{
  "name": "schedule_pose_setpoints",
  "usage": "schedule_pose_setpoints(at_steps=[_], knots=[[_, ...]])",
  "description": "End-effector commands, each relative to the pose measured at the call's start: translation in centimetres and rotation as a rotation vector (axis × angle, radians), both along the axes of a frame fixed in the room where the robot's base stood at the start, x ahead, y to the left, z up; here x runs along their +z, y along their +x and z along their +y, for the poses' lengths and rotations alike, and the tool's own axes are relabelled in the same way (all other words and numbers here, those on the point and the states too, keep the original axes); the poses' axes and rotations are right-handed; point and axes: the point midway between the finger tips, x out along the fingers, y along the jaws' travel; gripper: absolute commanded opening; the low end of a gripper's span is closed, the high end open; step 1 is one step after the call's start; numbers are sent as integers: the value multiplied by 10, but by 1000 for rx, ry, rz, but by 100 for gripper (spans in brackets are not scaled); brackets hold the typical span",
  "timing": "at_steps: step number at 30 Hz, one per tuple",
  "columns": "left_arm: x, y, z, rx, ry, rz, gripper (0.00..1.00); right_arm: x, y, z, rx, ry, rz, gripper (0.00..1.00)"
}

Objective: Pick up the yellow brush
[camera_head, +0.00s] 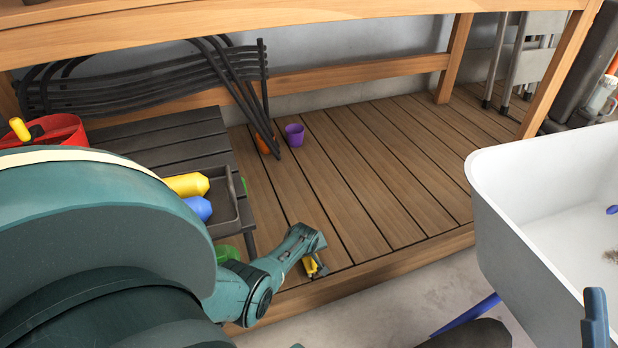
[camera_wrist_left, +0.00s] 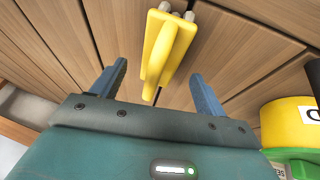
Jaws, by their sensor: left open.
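A yellow thing that looks like the brush (camera_head: 309,265) lies on the low wooden deck near its front edge, partly hidden by my left gripper in the head view. In the left wrist view the yellow brush (camera_wrist_left: 166,45) is seen close up, with two pale round ends at its far side. My left gripper (camera_wrist_left: 157,85) is open, its two dark blue fingers apart on either side of the brush's near end. I cannot tell whether they touch it. In the head view the left gripper (camera_head: 314,256) points down over the brush.
A black slatted bench (camera_head: 140,130) on the left bears a dark tray (camera_head: 229,207), with yellow and blue bottles beside my arm. A yellow container with a green part (camera_wrist_left: 290,125) is right of the gripper. A purple cup (camera_head: 294,135) stands behind. A white wheelbarrow (camera_head: 510,220) is at right.

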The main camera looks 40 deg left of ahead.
Motion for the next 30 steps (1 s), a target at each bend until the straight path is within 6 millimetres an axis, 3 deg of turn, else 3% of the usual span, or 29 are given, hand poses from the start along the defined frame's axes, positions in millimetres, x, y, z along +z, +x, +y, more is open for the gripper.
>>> schedule_pose_setpoints(at_steps=[1,6,17,30], knots=[[-12,3,2,0,1,0,74,2,0,-1,1,-7,-67,36],[-23,8,5,0,0,-1,74,23,-5,-2,2,-23,-228,36],[-24,10,6,-1,1,-1,74,33,-8,-3,3,-27,-283,36],[-24,10,7,-1,1,0,39,33,-8,-3,3,-27,-282,36]])
